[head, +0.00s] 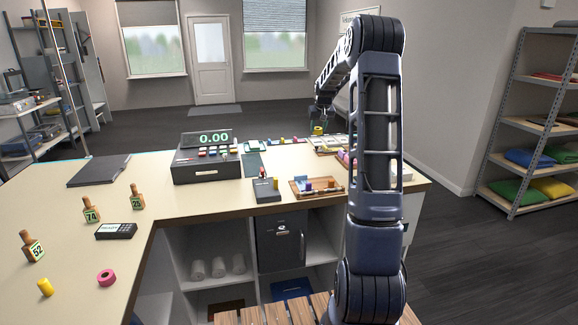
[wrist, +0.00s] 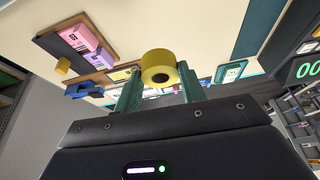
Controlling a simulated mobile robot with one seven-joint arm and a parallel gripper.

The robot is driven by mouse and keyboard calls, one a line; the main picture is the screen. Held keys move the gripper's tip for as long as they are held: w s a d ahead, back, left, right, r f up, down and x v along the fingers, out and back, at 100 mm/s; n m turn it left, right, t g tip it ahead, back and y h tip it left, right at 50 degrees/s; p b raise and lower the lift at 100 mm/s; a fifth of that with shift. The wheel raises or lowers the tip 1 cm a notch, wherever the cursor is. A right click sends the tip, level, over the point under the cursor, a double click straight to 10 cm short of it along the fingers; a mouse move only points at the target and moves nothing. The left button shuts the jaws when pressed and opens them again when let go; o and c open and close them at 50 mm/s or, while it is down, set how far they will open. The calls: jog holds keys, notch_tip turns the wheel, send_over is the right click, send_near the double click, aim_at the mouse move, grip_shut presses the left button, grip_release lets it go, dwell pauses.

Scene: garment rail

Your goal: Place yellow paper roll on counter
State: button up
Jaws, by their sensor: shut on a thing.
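In the head view the roll (head: 318,130) is small, just below my gripper (head: 322,122), over the far right part of the counter (head: 190,205). My gripper is shut on it. In the wrist view the cream counter top (wrist: 205,30) shows behind the roll. I cannot tell the exact gap between roll and counter.
A cash register (head: 207,160) stands left of my gripper. A tray with small items (head: 318,188) and a card terminal (head: 267,190) lie near the counter's inner edge.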

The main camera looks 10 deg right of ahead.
jog(key=s+d+f+m, duration=0.2)
jog(key=s+d, duration=0.5)
jog(key=d, duration=0.5)
jog(key=shift+h, duration=0.4)
jog(key=f, duration=1.8)
jog(key=shift+a+f, duration=0.25)
jog(key=shift+f, duration=0.05)
jog(key=shift+f, duration=0.15)
jog(key=o, duration=1)
jog(key=shift+c, duration=0.2)
